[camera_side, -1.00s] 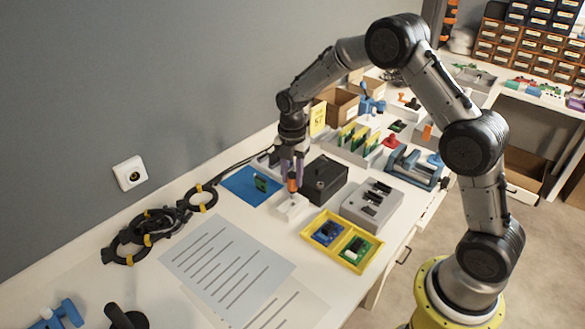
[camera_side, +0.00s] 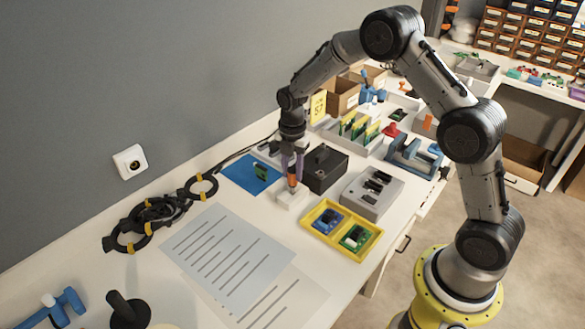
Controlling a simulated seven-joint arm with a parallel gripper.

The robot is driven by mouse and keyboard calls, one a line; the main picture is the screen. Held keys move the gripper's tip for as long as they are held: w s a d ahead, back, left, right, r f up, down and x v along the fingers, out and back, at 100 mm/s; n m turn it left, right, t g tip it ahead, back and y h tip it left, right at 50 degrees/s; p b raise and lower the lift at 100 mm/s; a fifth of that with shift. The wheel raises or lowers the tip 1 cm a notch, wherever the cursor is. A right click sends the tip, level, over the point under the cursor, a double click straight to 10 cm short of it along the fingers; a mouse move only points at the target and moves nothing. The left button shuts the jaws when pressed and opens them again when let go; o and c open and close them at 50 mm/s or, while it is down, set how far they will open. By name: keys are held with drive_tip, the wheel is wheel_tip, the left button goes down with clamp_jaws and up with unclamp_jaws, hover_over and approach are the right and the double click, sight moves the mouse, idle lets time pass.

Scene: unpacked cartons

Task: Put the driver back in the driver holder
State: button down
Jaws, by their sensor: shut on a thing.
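My gripper (camera_side: 292,172) points straight down over the table and is shut on the driver (camera_side: 292,182), of which an orange and dark part shows between the purple fingers. The driver is upright. The small white driver holder (camera_side: 291,199) stands on the table directly below it. The driver's lower end is at the holder's top; I cannot tell how deep it sits in it. The fingers hide part of the driver.
A black box (camera_side: 325,169) stands close right of the gripper, with a grey device (camera_side: 371,206) beyond it. A yellow tray (camera_side: 318,231) with two boards is in front. A blue mat (camera_side: 239,172) with a green board lies left. Paper sheets (camera_side: 225,255) and coiled cable (camera_side: 148,222) lie nearer.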

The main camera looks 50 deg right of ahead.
drive_tip(key=shift+f, duration=1.05)
drive_tip(key=shift+c, duration=2.4)
unclamp_jaws()
wheel_tip(320, 180, up, 14)
